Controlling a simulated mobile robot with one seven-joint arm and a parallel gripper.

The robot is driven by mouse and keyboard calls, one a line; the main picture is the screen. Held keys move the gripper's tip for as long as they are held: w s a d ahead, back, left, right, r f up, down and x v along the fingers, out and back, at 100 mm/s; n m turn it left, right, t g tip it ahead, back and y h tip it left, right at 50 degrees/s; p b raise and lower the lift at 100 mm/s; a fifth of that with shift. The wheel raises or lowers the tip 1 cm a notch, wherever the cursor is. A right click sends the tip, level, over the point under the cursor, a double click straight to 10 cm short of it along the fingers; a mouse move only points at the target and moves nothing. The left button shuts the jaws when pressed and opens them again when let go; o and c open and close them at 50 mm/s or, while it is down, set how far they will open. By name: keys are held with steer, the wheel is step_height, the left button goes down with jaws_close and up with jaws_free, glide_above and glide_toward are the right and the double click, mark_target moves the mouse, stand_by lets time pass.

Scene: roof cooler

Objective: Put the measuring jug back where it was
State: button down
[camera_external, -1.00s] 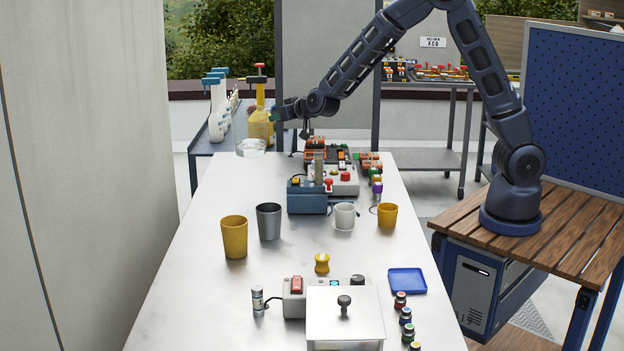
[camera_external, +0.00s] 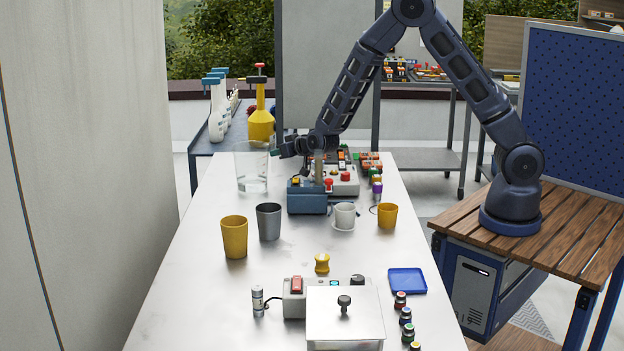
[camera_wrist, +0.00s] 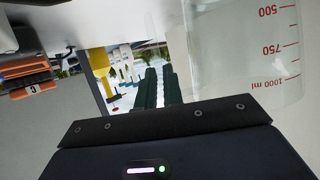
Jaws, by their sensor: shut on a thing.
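The measuring jug (camera_external: 251,170) is a clear vessel with a little clear liquid at its bottom. It is upright at the far left of the white table (camera_external: 190,270); I cannot tell whether its base touches the top. My gripper (camera_external: 277,150) is at its right side, shut on it. In the wrist view the jug (camera_wrist: 245,50) fills the upper right, with red marks up to 1000 ml. The dark ribbed finger pads (camera_wrist: 158,88) show at its edge.
A blue-grey device (camera_external: 307,197) and a control box (camera_external: 343,181) stand right of the jug. A yellow cup (camera_external: 234,237), a grey cup (camera_external: 269,221) and a white mug (camera_external: 344,216) stand nearer. A yellow sprayer (camera_external: 261,120) is behind. The table's left side is clear.

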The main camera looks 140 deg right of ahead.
steer(key=shift+f, duration=0.1)
steer(key=c, duration=1.5)
jaws_free()
steer(key=shift+c, duration=0.2)
steer(key=v, duration=1.2)
steer(key=shift+r, duration=0.2)
